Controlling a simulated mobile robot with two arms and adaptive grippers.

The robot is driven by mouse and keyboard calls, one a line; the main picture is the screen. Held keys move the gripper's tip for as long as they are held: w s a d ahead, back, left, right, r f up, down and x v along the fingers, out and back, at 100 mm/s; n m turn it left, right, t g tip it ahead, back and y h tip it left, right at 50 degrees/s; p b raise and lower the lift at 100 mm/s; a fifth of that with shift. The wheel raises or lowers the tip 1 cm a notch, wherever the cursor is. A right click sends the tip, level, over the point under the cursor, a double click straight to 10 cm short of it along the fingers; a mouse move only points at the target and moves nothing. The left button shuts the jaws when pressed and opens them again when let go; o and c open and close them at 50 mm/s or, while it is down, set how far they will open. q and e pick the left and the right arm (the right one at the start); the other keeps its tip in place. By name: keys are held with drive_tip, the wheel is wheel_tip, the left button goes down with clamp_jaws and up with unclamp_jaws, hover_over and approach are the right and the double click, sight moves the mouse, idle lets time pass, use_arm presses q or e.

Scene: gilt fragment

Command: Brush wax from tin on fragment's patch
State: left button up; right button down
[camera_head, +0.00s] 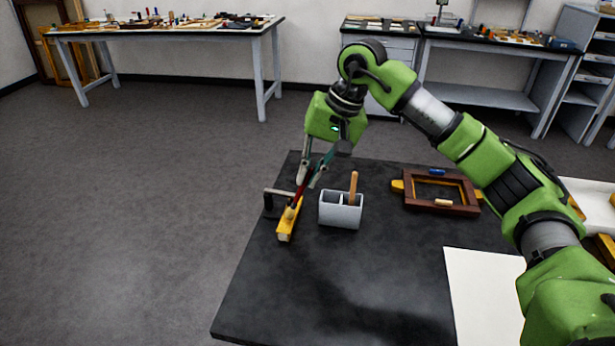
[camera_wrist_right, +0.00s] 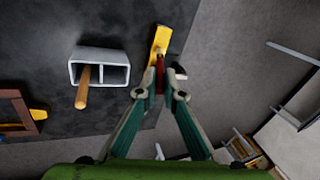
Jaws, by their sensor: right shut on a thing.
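The gilt fragment (camera_head: 286,226) is a narrow gold bar near the left edge of the dark table; it also shows in the right wrist view (camera_wrist_right: 162,36). My right gripper (camera_head: 308,182) is shut on a slim dark red brush (camera_head: 300,191). It holds the brush tilted, with its lower end at the far part of the fragment; I cannot tell whether it touches. The brush shows red between the fingertips in the right wrist view (camera_wrist_right: 160,74). The patch cannot be made out. No wax tin can be clearly picked out. My left gripper is out of view.
A dark clamp-like piece (camera_head: 276,194) stands beside the fragment. A grey two-slot holder (camera_head: 340,214) with a wooden-handled tool (camera_head: 353,188) stands to its right. A brown frame (camera_head: 438,207) lies farther right, near a white sheet (camera_head: 482,290). The dark table's front (camera_head: 330,295) is clear.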

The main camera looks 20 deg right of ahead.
drive_tip(key=shift+w, duration=0.1)
drive_tip(key=shift+b, duration=0.3)
drive_tip(key=shift+s+a+b, duration=0.15)
drive_tip(key=shift+s+a, duration=0.25)
drive_tip(key=shift+s, duration=0.2)
drive_tip(key=shift+s+a+b, duration=0.15)
drive_tip(key=shift+s+a, duration=0.2)
drive_tip(key=shift+s, duration=0.2)
drive_tip(key=shift+r+p, duration=2.05)
drive_tip(key=shift+r, duration=0.95)
